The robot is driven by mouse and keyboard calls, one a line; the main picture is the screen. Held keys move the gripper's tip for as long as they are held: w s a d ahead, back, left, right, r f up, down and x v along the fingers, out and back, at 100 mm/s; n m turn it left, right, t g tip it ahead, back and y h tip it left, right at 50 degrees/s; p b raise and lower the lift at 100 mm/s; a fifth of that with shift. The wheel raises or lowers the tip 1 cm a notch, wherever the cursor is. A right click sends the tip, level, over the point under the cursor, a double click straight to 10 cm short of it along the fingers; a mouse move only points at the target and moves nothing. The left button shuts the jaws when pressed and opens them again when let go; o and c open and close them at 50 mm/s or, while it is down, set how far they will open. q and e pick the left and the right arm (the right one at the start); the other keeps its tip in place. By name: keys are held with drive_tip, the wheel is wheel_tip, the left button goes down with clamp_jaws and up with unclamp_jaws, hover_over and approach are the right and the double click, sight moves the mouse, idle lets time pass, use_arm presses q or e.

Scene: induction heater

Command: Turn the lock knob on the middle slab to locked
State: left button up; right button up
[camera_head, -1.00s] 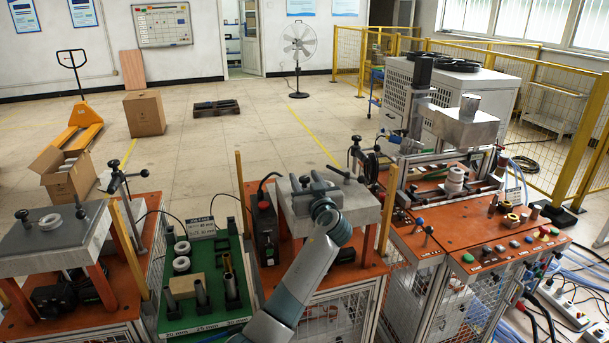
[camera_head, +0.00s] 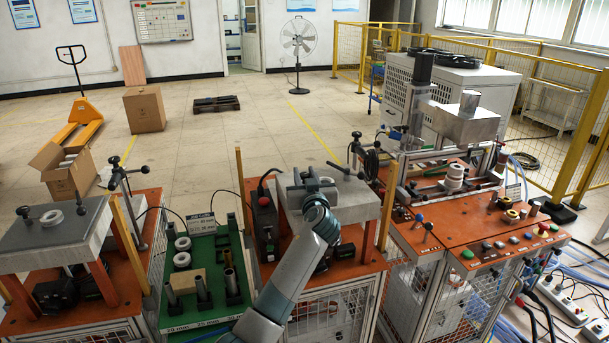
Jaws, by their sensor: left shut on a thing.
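The middle slab (camera_head: 355,202) is a grey block on an orange bench. My left gripper (camera_head: 310,181) is over its left part, with the wrist in front and the fingers low at the slab's top. It is shut on what appears to be the lock knob; the knob is mostly hidden by the fingers, so its angle cannot be read. A black T-shaped handle (camera_head: 341,168) shows at the slab's back right, apart from the gripper. My right gripper is not in view.
The left slab (camera_head: 55,236) carries a white ring (camera_head: 53,218). A green tray (camera_head: 205,250) with rings and metal tubes lies between the slabs. A red-buttoned black box (camera_head: 265,225) and yellow posts (camera_head: 387,222) stand close beside the middle slab. A machine bench (camera_head: 465,235) is at right.

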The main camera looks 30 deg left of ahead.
use_arm(q)
drive_tip(key=m+t+h+p, duration=0.1)
drive_tip(key=m+t+h, duration=0.1)
drive_tip(key=h, duration=0.1)
drive_tip(key=shift+m+p, duration=0.3)
drive_tip(key=shift+p, duration=0.05)
drive_tip(key=shift+m+t+h, duration=0.3)
drive_tip(key=shift+t+h, duration=0.1)
drive_tip(key=shift+h, duration=0.2)
drive_tip(key=o, duration=1)
drive_tip(key=shift+s, duration=0.15)
drive_tip(key=shift+s+d+f, duration=0.15)
drive_tip(key=shift+s+d, duration=0.15)
drive_tip(key=shift+s, duration=0.15)
drive_tip(key=b+v, duration=0.5)
drive_tip(key=v, duration=1.1)
drive_tip(key=shift+d, duration=0.1)
